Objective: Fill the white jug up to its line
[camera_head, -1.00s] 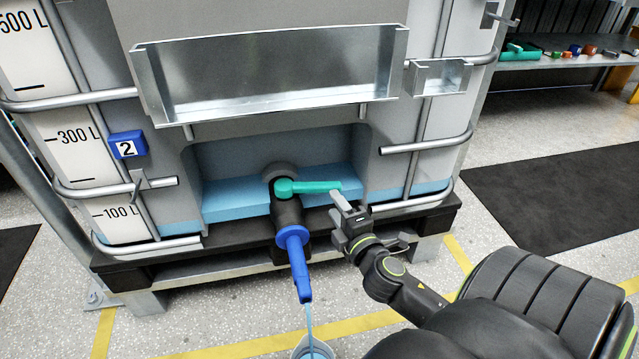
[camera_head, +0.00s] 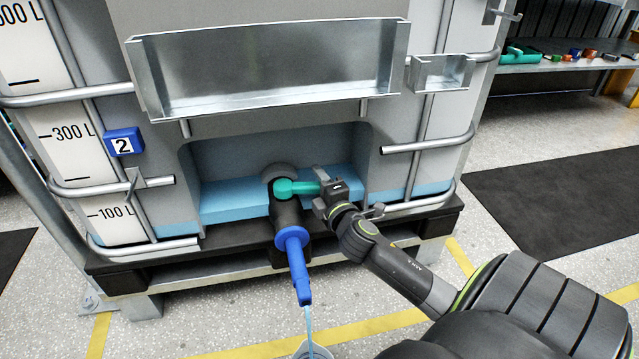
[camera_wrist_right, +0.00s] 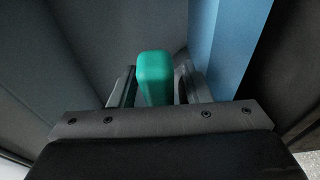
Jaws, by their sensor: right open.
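The white jug (camera_head: 313,351) stands low under the blue spout (camera_head: 297,262), with only its rim in view at the bottom edge. A thin blue stream (camera_head: 309,318) runs from the spout down into it. Its line and liquid level are out of view. The green valve handle (camera_head: 298,188) points right from the black valve on the tank. My right gripper (camera_head: 322,186) is open, with its fingers around the handle's free end. In the right wrist view the green handle (camera_wrist_right: 155,78) stands between the two fingers. My left gripper is not in view.
The large tank with level marks (camera_head: 83,133) carries a blue number 2 tag (camera_head: 124,143). An empty metal tray (camera_head: 265,75) hangs above the valve recess, and a small metal holder (camera_head: 440,74) is beside it. A shelf (camera_head: 570,65) with small items stands at right.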

